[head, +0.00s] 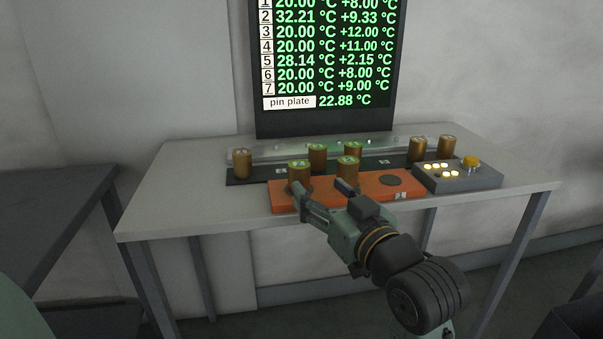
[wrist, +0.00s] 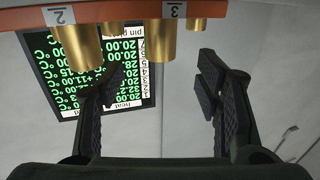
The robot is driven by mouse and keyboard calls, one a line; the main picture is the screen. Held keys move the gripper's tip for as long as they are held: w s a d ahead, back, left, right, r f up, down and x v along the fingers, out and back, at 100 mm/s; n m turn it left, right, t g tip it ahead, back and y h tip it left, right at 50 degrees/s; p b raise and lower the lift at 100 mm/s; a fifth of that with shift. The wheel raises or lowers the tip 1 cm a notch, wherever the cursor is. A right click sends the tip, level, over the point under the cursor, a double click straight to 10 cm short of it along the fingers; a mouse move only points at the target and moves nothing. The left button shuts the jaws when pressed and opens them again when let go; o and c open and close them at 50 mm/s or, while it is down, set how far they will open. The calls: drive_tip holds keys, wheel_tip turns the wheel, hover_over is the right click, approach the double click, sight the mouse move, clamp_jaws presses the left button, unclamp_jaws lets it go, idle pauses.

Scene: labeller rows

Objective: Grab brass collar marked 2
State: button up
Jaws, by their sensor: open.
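Several brass collars stand upright on the table; the marks on their tops are too small to read in the head view, so I cannot tell which is 2. Two stand on the orange plate (head: 325,198): a left one (head: 299,174) and a right one (head: 348,171). My gripper (head: 323,188) is open and empty at the front of this plate, close to these two. The upside-down wrist view shows a tag reading 2 (wrist: 59,15) on the orange edge near one brass collar (wrist: 79,46), and a tag reading 3 (wrist: 174,9) near another (wrist: 163,42). The open fingers (wrist: 160,85) hold nothing.
Other collars stand behind on a dark rail: one at left (head: 242,164), two in the middle (head: 317,158), two at right (head: 418,148). A grey button box (head: 465,180) stands right of the plate. A screen (head: 325,60) stands behind. The table's left part (head: 175,195) is clear.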

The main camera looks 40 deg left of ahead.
sight(304, 173)
drive_tip(key=p, duration=0.1)
drive_tip(key=a+p, duration=0.1)
drive_tip(key=shift+w+a+r+p, duration=0.25)
drive_tip(key=shift+w+r+p, duration=0.05)
drive_tip(key=shift+r, duration=0.05)
drive_tip(key=shift+w+a+f, duration=0.2)
drive_tip(key=shift+w+a, duration=0.1)
drive_tip(key=shift+a, duration=0.35)
drive_tip(key=shift+w+a+f, duration=0.15)
drive_tip(key=shift+w+a, duration=0.15)
drive_tip(key=shift+a, duration=0.3)
drive_tip(key=shift+p+x, duration=0.75)
drive_tip(key=shift+x, duration=2)
drive_tip(key=shift+r, duration=0.1)
drive_tip(key=c, duration=1.4)
